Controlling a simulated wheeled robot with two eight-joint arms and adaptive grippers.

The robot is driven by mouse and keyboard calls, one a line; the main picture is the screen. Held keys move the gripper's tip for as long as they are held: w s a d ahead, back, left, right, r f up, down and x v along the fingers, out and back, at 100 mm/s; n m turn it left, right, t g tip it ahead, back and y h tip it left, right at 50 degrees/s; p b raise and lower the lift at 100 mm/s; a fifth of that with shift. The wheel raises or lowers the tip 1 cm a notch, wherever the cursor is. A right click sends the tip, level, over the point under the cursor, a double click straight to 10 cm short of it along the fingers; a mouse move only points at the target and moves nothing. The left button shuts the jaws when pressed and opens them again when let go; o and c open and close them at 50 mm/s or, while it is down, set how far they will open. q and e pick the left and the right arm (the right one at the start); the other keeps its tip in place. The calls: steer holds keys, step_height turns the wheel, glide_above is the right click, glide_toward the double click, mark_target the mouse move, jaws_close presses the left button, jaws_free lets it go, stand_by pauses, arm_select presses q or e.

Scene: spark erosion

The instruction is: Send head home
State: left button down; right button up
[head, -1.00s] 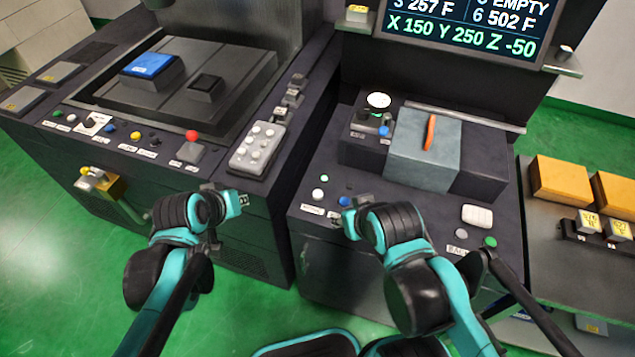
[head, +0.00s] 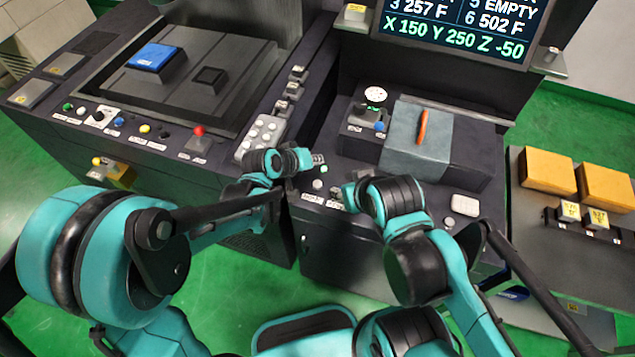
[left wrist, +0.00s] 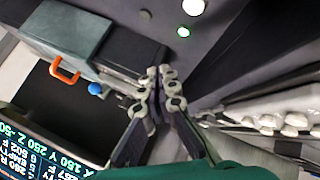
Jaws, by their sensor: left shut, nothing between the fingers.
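The screen (head: 450,22) reads X 150 Y 250 Z -50. My left gripper (head: 319,159) is above the left edge of the console below the screen, near a white button (head: 317,184). In the left wrist view its fingers (left wrist: 158,84) are shut and empty. Button labels are too small to read.
A white-button keypad (head: 257,138) lies just left of my left gripper. A grey block with an orange handle (head: 422,127), a gauge and a blue knob (head: 379,126) stand behind. Yellow boxes (head: 549,171) are on the right bench. A red button (head: 199,130) is at left.

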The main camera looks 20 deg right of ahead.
arm_select(q)
steer(key=b, duration=0.6)
glide_above(316, 185)
step_height(316, 185, down, 8)
steer(key=shift+r, duration=0.15)
steer(key=shift+f+b, duration=0.45)
steer(key=shift+f, duration=0.1)
steer(key=shift+f, duration=0.1)
stand_by(0.5)
steer(key=shift+f+b, duration=0.3)
steer(key=shift+b, duration=0.15)
steer(key=shift+f+b, duration=0.45)
steer(key=shift+b, duration=0.05)
stand_by(0.5)
steer(key=shift+r, duration=0.15)
steer(key=shift+s+r+p, duration=0.1)
steer(key=shift+r+p, duration=0.55)
steer(key=shift+r, duration=0.1)
